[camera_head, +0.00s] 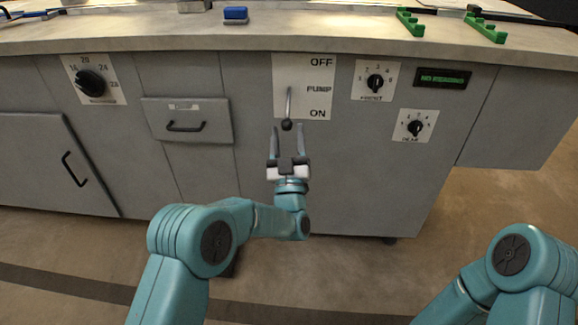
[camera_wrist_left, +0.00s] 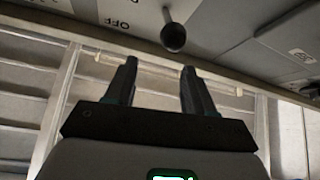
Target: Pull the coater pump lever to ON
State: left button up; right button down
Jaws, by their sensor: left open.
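The pump lever (camera_head: 289,104) is a thin metal rod with a dark ball knob (camera_head: 287,125) on a white panel (camera_head: 317,75). The panel reads OFF at the top, PUMP in the middle and ON at the bottom. The knob shows near the height of ON, but I cannot tell how far the rod sticks out. My left gripper (camera_head: 288,128) is open, its fingertips either side of the knob in the head view. In the left wrist view the knob (camera_wrist_left: 173,38) is beyond the open fingers (camera_wrist_left: 159,66), apart from them. My right gripper is out of view.
Right of the panel are two small dials (camera_head: 375,82) (camera_head: 415,125) and a green-lettered display (camera_head: 442,78). Left are a drawer (camera_head: 186,121) and a large dial (camera_head: 91,83). A blue block (camera_head: 236,14) and green racks (camera_head: 410,22) stand on the countertop above.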

pick_arm(q)
jog(key=v, duration=1)
jog(key=shift+s+p, duration=0.2)
jog(key=shift+p, duration=0.25)
jog(key=shift+f, duration=0.15)
